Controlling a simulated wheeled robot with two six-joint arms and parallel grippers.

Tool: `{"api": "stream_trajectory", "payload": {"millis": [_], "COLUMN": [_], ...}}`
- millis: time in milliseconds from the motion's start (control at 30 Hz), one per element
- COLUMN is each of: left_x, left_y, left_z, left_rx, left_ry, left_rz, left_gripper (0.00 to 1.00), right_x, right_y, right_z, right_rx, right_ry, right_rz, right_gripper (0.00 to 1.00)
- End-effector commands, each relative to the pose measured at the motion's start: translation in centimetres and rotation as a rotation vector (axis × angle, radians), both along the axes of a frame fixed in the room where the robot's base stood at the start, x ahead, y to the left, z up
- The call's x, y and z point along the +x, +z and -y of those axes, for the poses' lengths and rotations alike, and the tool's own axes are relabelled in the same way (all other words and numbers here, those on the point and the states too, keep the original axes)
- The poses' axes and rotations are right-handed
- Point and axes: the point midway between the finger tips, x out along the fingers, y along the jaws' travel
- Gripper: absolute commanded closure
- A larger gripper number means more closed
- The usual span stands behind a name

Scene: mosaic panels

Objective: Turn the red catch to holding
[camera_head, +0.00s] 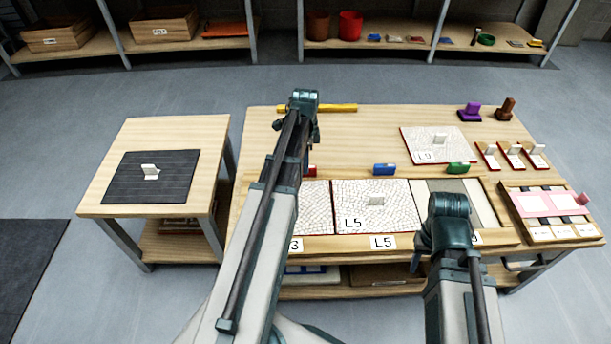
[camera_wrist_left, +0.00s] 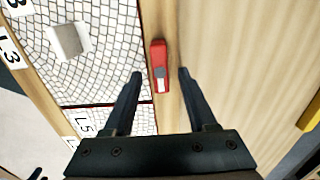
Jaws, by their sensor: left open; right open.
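The red catch (camera_wrist_left: 160,65) sits on the wooden rail beside the L3 panel (camera_wrist_left: 85,35), its long side about parallel to the panel's edge, with a grey pivot and a white end mark. It does not lie across the panel. In the head view the catch (camera_head: 312,170) is partly hidden by my left arm. My left gripper (camera_wrist_left: 160,73) is open, its fingertips on either side of the catch in the picture; I cannot tell its height above it. My right gripper (camera_head: 447,230) is over the front right of the table, its fingers mostly hidden.
A blue catch (camera_head: 384,169) and a green catch (camera_head: 457,168) sit along the same rail. The L5 panel (camera_head: 350,190) lies in the frame. A loose L9 panel (camera_head: 415,140) lies behind. A yellow bar (camera_head: 340,107) lies at the back edge. A side table (camera_head: 105,210) holds a dark panel.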

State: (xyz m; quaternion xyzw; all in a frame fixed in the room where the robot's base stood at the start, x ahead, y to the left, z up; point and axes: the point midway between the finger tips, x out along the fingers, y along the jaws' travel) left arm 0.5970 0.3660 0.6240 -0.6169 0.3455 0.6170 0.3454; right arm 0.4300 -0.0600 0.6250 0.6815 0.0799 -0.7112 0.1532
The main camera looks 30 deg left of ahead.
Motion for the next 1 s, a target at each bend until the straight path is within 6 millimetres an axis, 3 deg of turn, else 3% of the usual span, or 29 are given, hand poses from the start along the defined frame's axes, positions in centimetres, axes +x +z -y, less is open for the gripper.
{"api": "stream_trajectory", "payload": {"millis": [33, 200, 600, 900, 1000], "left_x": [0.0, 0.0, 0.0, 0.0, 0.0], "left_y": [-1.5, -3.2, -3.5, -3.5, -3.6], "left_z": [0.0, 0.0, 0.0, 0.0, 0.0], "left_rx": [0.000, 0.000, 0.000, 0.000, 0.000], "left_ry": [0.000, 0.000, 0.000, 0.000, 0.000], "left_rz": [0.000, 0.000, 0.000, 0.000, 0.000], "left_gripper": [0.43, 0.43, 0.43, 0.96, 1.00], "right_x": [0.0, 0.0, 0.0, 0.0, 0.0], "right_y": [-1.5, -3.2, -3.5, -3.5, -3.5], "right_z": [0.0, 0.1, 0.1, 0.1, 0.1], "right_rx": [0.000, -0.004, -0.006, -0.006, -0.006], "right_ry": [0.000, 0.001, 0.002, 0.001, 0.001], "right_rz": [0.000, 0.001, 0.002, 0.002, 0.002], "right_gripper": [0.55, 0.55, 0.55, 0.55, 0.55]}}
